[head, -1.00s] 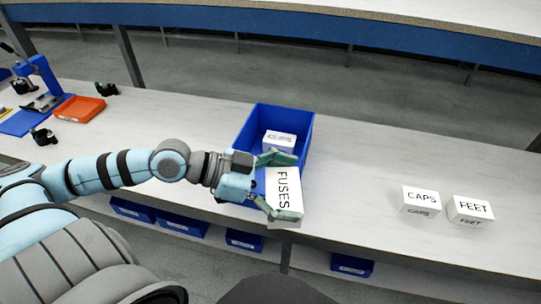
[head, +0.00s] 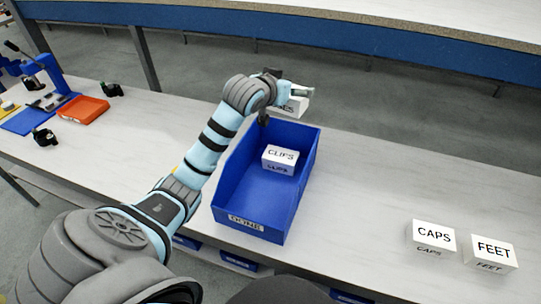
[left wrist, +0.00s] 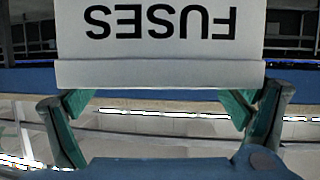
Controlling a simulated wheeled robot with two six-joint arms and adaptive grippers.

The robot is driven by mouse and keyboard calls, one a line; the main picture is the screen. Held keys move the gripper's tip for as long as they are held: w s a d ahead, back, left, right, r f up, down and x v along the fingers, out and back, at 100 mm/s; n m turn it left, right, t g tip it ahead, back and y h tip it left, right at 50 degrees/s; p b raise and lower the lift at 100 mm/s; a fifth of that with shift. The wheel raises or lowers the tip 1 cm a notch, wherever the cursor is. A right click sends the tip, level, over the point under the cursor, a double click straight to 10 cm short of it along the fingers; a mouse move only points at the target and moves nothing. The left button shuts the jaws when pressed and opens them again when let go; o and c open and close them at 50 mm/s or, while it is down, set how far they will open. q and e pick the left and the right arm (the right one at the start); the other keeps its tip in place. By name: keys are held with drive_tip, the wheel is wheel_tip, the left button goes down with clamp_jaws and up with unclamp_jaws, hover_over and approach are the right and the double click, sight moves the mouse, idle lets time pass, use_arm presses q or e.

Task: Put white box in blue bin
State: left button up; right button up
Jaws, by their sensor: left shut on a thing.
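My left gripper (head: 292,92) is shut on a white box (head: 294,107), raised near the far end of the blue bin (head: 262,196). The gripper and arm partly hide this box in the head view. In the left wrist view the box (left wrist: 160,72) reads FUSES upside down, between the green fingers. The bin stands on the table with a DONE label on its near end. A white CLIPS box (head: 280,158) sits inside it, toward the far end. White CAPS (head: 433,236) and FEET (head: 492,251) boxes stand on the table at right. My right gripper is not in view.
An orange tray (head: 83,110), a blue stand (head: 48,75) and small dark items are at the far left of the table. The table between the bin and the CAPS box is clear. More blue bins sit under the table.

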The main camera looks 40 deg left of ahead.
use_arm(q)
drive_tip(key=shift+w+a+r+n+y, duration=0.25)
drive_tip(key=shift+a+r+n+y, duration=0.15)
drive_tip(key=shift+n+y, duration=0.1)
drive_tip(key=shift+a+n+g+y, duration=0.2)
drive_tip(key=shift+n+g+y, duration=0.1)
drive_tip(key=shift+y, duration=0.1)
wheel_tip(320, 180, down, 19)
drive_tip(key=b, duration=0.6)
drive_tip(key=shift+s+a+f, duration=0.1)
drive_tip(key=shift+s, duration=0.05)
drive_tip(key=shift+f, duration=0.2)
drive_tip(key=shift+f, duration=0.15)
drive_tip(key=shift+f, duration=0.4)
drive_tip(key=o, duration=0.9)
drive_tip(key=shift+o, duration=0.2)
